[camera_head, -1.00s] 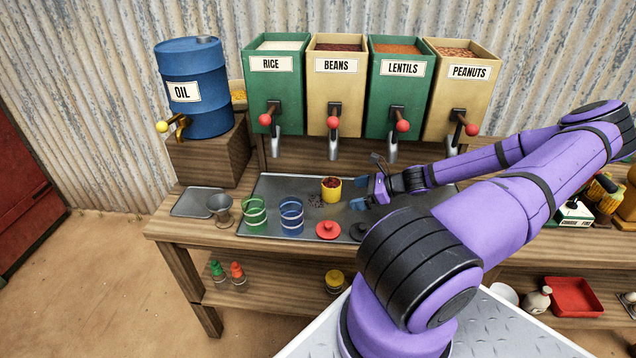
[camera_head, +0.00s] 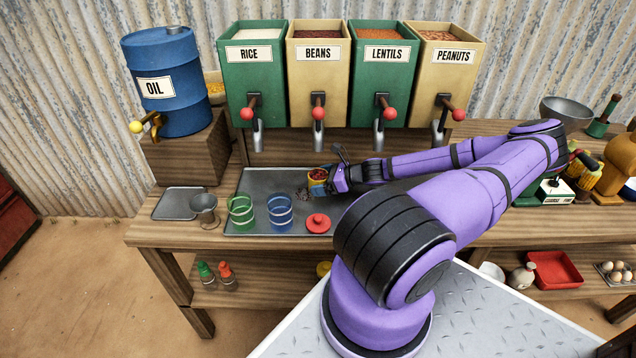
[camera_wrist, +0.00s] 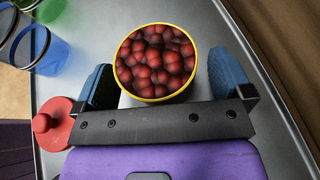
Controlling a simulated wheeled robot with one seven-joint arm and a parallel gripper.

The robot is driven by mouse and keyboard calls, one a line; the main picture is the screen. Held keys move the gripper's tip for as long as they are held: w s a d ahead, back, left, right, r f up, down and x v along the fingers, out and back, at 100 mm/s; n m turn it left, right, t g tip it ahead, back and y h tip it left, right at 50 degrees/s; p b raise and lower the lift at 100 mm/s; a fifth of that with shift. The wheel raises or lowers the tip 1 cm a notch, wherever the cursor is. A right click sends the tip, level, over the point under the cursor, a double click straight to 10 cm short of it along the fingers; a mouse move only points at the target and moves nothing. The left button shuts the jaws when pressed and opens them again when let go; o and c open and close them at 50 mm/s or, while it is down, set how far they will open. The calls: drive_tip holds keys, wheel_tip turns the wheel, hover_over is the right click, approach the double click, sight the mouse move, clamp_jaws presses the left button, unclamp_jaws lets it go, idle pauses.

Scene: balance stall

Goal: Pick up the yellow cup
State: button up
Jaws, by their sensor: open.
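The yellow cup (camera_wrist: 186,94) is filled with dark red beans and stands on the grey metal tray (camera_wrist: 88,40). In the head view the cup (camera_head: 317,188) is partly hidden by my gripper (camera_head: 322,181). In the wrist view my gripper (camera_wrist: 165,82) is open, with one blue finger pad on each side of the cup. A gap shows between the cup and the right finger, and a smaller one on the left. The cup's lower body is hidden in the wrist view.
Dispenser spouts hang behind, including the beans spout (camera_head: 318,138).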

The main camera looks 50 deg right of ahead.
drive_tip(key=shift+w+a+f, duration=0.1)
drive_tip(key=shift+w+f, duration=0.05)
drive_tip(key=shift+w, duration=0.2)
drive_tip(key=c, duration=1.1)
